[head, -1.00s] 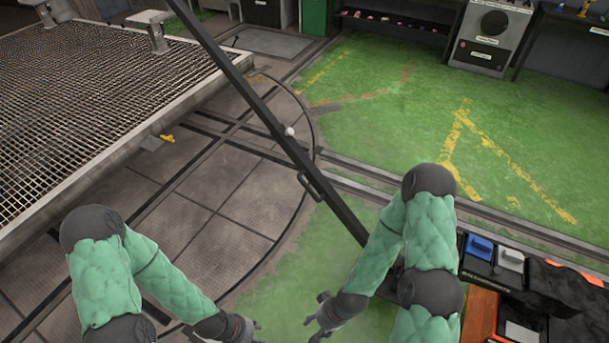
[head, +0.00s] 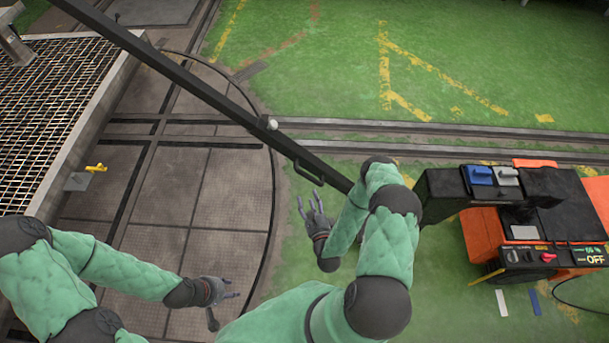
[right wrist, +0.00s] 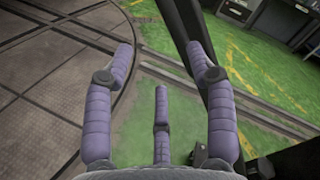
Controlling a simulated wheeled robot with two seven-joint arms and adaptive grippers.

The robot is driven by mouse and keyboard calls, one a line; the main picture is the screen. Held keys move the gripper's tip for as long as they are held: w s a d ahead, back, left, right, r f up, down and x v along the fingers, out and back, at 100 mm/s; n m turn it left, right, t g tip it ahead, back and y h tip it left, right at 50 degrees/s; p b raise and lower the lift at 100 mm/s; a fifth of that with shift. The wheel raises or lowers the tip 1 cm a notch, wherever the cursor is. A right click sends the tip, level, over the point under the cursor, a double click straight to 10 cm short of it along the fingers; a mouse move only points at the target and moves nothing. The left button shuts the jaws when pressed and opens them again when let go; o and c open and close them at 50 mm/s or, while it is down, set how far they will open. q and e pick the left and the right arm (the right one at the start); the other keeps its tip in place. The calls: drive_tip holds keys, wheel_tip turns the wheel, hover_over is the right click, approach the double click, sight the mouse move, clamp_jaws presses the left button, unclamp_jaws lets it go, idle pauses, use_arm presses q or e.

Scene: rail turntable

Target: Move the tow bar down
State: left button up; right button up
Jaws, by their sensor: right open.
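The tow bar (head: 200,88) is a long dark bar slanting from the top left to the centre, its lower right end hidden behind my right arm. It has a pale knob (head: 270,124) and a small loop handle (head: 309,173) on its side. My right gripper (head: 313,203) is open and empty, just below the handle and apart from it. In the right wrist view its purple fingers (right wrist: 160,65) are spread, with the bar (right wrist: 184,30) beyond them. My left gripper (head: 228,300) is open and empty over the turntable floor, lower left of the right one.
An orange and black machine (head: 485,233) with blue and grey switches and an "OFF" panel stands at the right. A mesh-topped platform (head: 110,90) is at the left, with a yellow lever (head: 96,168) beside it. Rails (head: 420,128) cross the open green floor.

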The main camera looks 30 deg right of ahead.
sight(305, 176)
drive_tip(key=shift+m+t, duration=0.3)
drive_tip(key=shift+m, duration=0.2)
drive_tip(key=b+x, duration=0.1)
drive_tip(key=x, duration=0.2)
drive_tip(key=b+x, duration=0.1)
drive_tip(key=x, duration=0.3)
drive_tip(key=d+b+x, duration=0.1)
drive_tip(key=x, duration=0.2)
drive_tip(key=shift+d+r, duration=0.1)
drive_tip(key=shift+r, duration=0.2)
clamp_jaws()
